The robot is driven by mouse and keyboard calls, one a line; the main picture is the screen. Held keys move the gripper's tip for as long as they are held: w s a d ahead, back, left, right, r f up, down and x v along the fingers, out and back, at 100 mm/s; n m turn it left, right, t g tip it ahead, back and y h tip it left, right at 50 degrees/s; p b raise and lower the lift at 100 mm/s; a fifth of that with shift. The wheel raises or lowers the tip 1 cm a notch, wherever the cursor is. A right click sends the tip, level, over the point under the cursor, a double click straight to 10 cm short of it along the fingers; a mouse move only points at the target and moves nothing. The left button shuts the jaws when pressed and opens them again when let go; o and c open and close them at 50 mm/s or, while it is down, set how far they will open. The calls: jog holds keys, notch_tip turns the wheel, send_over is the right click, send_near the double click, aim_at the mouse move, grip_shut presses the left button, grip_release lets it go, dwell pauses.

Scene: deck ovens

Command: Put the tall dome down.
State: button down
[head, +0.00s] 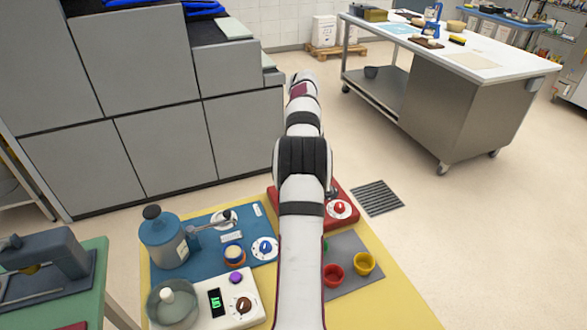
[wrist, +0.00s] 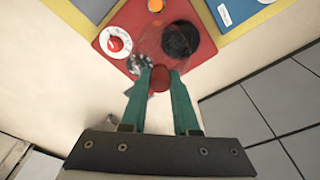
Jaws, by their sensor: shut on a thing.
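My gripper (wrist: 160,80) shows in the wrist view, its two green fingers shut on a dark red knob (wrist: 159,78). A faint clear outline spreads beyond the knob, seemingly the see-through tall dome. It overlaps the red board (wrist: 110,22) and a round black disc (wrist: 180,39). I cannot tell whether the dome touches the board. In the head view my arm hides the gripper and the dome; part of the red board (head: 352,215) shows beside my arm.
A white dial with a red knob (wrist: 116,41) sits on the red board, left of the dome. A shiny metal piece (wrist: 138,64) is near the left finger. In the head view, a blue canister (head: 163,240), a white scale (head: 228,300) and red and yellow cups (head: 364,263) crowd the yellow table.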

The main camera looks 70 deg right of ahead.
jog(key=s+r, duration=0.4)
jog(key=s, duration=0.3)
jog(key=s+a+f, duration=0.2)
jog(key=s+a, duration=0.2)
jog(key=a, duration=0.7)
jog(key=s+a+f, duration=0.2)
jog(key=s+a, duration=0.1)
jog(key=a, duration=0.8)
jog(key=w+f, duration=1)
jog(key=w, duration=0.1)
jog(key=shift+d+f, duration=0.2)
jog(key=shift+f, duration=0.2)
jog(key=c, duration=0.7)
grip_release()
jog(key=shift+f, duration=0.15)
jog(key=shift+o, duration=0.2)
